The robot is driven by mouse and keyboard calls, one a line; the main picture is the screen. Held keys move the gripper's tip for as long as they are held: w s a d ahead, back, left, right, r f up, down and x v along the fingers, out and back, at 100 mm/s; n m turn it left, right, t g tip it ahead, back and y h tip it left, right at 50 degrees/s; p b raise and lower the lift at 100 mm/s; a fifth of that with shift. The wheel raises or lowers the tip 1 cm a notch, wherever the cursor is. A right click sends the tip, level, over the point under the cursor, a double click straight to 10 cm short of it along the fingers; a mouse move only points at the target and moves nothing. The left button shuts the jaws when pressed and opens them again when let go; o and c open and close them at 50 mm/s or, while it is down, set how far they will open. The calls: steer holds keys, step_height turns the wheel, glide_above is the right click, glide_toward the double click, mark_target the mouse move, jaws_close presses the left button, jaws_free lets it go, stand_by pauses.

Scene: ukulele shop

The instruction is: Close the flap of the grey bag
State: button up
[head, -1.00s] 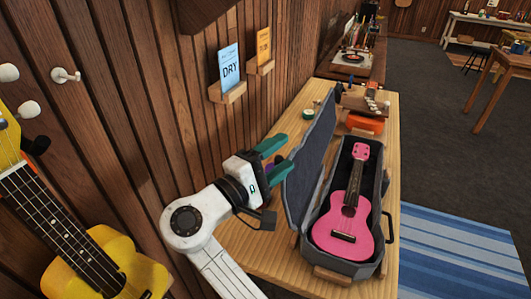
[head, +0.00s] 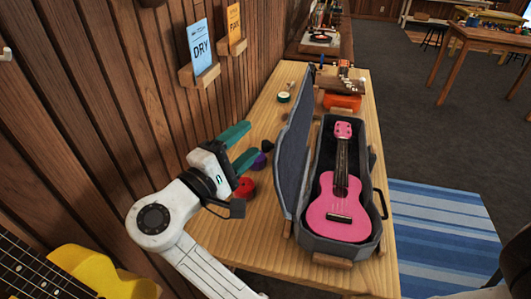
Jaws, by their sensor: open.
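The grey bag looks like a hard ukulele case (head: 372,240) on the wooden bench, with a pink ukulele (head: 343,205) lying in it. Its flap, a grey lid (head: 293,165), stands open, nearly upright, along the case's left side. My gripper (head: 246,148) is open and empty, left of the lid's outer face. Its green fingers point toward the lid, with a visible gap in the picture. The lid hides part of the bench behind it.
A red roll (head: 244,188) and a purple item (head: 258,162) lie by my gripper. A green tape roll (head: 284,98) and an orange block (head: 342,102) are farther back. The panelled wall with cards (head: 200,45) is at left. A yellow ukulele (head: 85,270) is lower left.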

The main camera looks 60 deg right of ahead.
mark_target(266, 146)
step_height(266, 146, down, 6)
steer(key=b, duration=0.5)
steer(key=shift+s+d+r+p, duration=0.1)
steer(key=shift+d+p, duration=0.15)
steer(key=shift+d, duration=1)
steer(key=shift+d+r+p, duration=0.15)
steer(key=shift+d+p, duration=0.05)
steer(key=shift+d, duration=1.05)
steer(key=shift+s+d+r+p, duration=0.1)
steer(key=shift+d+p, duration=0.15)
steer(key=shift+d, duration=1)
jaws_close()
